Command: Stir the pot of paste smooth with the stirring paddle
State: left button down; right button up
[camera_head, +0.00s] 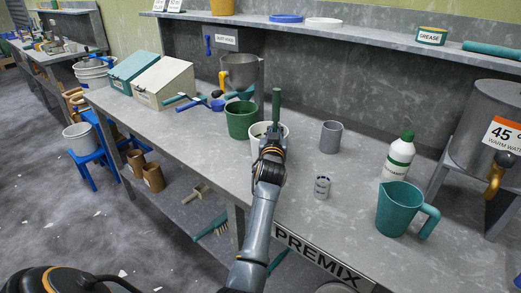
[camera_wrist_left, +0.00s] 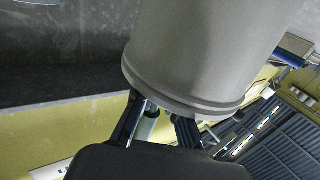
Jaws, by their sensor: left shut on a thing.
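The pale pot (camera_head: 256,147) stands on the grey bench in the head view, partly hidden behind my left gripper. Its wall and rim also fill much of the left wrist view (camera_wrist_left: 200,55). My left gripper (camera_head: 272,146) is at the pot's near side, close to its rim, and shut on the stirring paddle. The paddle's green handle (camera_head: 276,105) stands upright above the gripper. The paddle's lower end and most of the paste are hidden. My right gripper is not in view.
A green pail (camera_head: 240,119) stands close behind the pot at left. Bench between the can and jug is clear.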

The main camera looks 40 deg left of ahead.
aim_at(264, 128)
pick_arm(q)
jog(key=shift+w+a+f, duration=0.2)
jog(key=shift+w+a, duration=0.05)
jog(key=shift+w, duration=0.1)
jog(key=a, duration=0.1)
jog(key=a+p, duration=0.1)
jog(key=shift+s+a+r, duration=0.1)
jog(key=shift+s+a, duration=0.1)
jog(key=shift+a, duration=0.1)
jog(key=s+p, duration=0.3)
jog(key=shift+s, duration=0.2)
jog(key=shift+w+d, duration=0.1)
jog(key=shift+d, duration=0.05)
